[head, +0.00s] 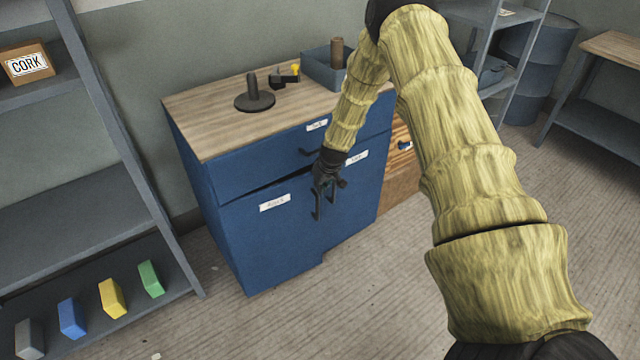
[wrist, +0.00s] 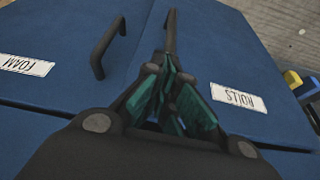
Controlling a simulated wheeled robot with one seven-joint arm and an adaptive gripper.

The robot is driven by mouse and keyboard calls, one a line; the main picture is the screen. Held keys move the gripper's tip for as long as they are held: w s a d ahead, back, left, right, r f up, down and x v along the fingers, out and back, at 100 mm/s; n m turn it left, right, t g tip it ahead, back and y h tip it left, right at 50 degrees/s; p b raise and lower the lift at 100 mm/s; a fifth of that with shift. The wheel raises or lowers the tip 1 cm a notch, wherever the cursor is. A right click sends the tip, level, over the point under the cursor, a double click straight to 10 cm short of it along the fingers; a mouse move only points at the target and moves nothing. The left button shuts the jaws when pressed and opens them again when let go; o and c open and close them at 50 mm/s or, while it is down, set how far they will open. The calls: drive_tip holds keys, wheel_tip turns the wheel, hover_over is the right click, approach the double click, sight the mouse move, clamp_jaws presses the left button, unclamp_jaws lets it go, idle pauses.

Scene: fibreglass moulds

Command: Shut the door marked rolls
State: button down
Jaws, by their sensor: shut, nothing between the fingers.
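The door marked rolls (head: 275,225) is the left blue door of the cabinet in the head view. A dark wedge-shaped gap shows along its top edge, so it stands slightly ajar. Its label also shows upside down at the right in the wrist view (wrist: 239,96). Its dark handle (wrist: 171,30) is just beyond my fingertips; whether they touch it I cannot tell. My gripper (head: 321,186) is shut and empty in front of the doors, near their meeting edges. It also shows in the wrist view (wrist: 172,62), partly covering the rolls door.
The foam door (wrist: 50,90) with its handle (wrist: 105,47) is beside the rolls door. A drawer (head: 255,170) is above. The wooden top (head: 200,115) holds a dark stand (head: 254,98) and a bin (head: 318,68). A shelf with coloured blocks (head: 110,298) stands left; floor lies between.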

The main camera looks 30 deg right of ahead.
drive_tip(key=s+f+b+v, duration=0.1)
drive_tip(key=s+v, duration=0.1)
drive_tip(key=v, duration=0.9)
drive_tip(key=t+b, duration=1.4)
drive_tip(key=b, duration=2.1)
approach(304, 182)
drive_tip(key=w+b, duration=0.4)
drive_tip(key=w, duration=0.1)
drive_tip(key=shift+w, duration=0.25)
drive_tip(key=shift+w+r+b, duration=0.1)
drive_tip(key=shift+w+b, duration=0.2)
drive_tip(key=shift+w, duration=0.55)
